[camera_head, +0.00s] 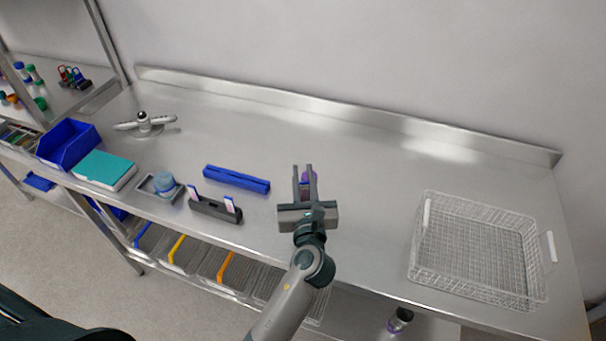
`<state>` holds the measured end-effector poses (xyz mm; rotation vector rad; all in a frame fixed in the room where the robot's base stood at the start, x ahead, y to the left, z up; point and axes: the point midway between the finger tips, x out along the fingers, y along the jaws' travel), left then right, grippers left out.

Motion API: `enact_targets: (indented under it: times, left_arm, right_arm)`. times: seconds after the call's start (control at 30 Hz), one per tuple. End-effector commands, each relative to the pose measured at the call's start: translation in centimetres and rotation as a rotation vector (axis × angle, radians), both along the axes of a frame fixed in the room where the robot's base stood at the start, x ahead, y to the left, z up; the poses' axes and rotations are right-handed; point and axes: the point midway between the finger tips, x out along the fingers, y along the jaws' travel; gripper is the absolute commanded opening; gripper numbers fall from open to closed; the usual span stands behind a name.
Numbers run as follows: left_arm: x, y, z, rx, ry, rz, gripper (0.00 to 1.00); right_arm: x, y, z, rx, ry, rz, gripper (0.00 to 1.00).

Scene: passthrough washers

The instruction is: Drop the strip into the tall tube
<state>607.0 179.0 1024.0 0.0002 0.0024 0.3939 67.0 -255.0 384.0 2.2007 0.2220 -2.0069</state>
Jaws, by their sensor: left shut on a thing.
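My left gripper (305,172) is over the middle of the steel bench, its fingers pointing toward the back wall. It is shut on a small purple and white piece, seemingly the strip (309,177), mostly hidden between the fingers. Two similar strips, a left one (194,194) and a right one (230,206), stand upright in a dark holder (212,210) left of the gripper. I cannot make out a tall tube with certainty. A bluish, translucent round container (163,182) sits in a small metal tray (147,187) farther left. My right gripper is not in view.
A blue bar-shaped block (236,180) lies behind the holder. A wire basket (428,262) stands at the right. A teal-topped box (105,168), a blue bin (66,146) and a metal fixture (144,124) stand at the left. The bench's back middle is clear.

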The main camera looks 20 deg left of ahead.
Motion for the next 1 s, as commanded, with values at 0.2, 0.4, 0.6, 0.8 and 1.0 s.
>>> enact_targets:
  times: [0.2, 0.4, 0.6, 0.8, 1.0]
  left_arm:
    - [0.00, 0.00, -0.66, 0.001, 0.000, 0.000, 0.00]
    - [0.00, 0.00, -0.97, 0.001, 0.000, 0.000, 0.00]
    - [0.00, 0.00, -0.97, 0.000, 0.000, 0.000, 0.00]
    - [0.00, 0.00, -0.96, 0.000, 0.000, 0.000, 0.00]
    - [0.00, 0.00, -0.95, 0.000, 0.000, 0.000, 0.39]
  right_arm:
    - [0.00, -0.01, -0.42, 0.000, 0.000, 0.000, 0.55]
    - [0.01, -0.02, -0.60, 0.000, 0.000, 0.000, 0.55]
    - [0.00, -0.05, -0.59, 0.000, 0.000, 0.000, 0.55]
    - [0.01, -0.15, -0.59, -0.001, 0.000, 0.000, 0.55]
    - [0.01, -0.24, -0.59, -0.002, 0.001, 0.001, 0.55]
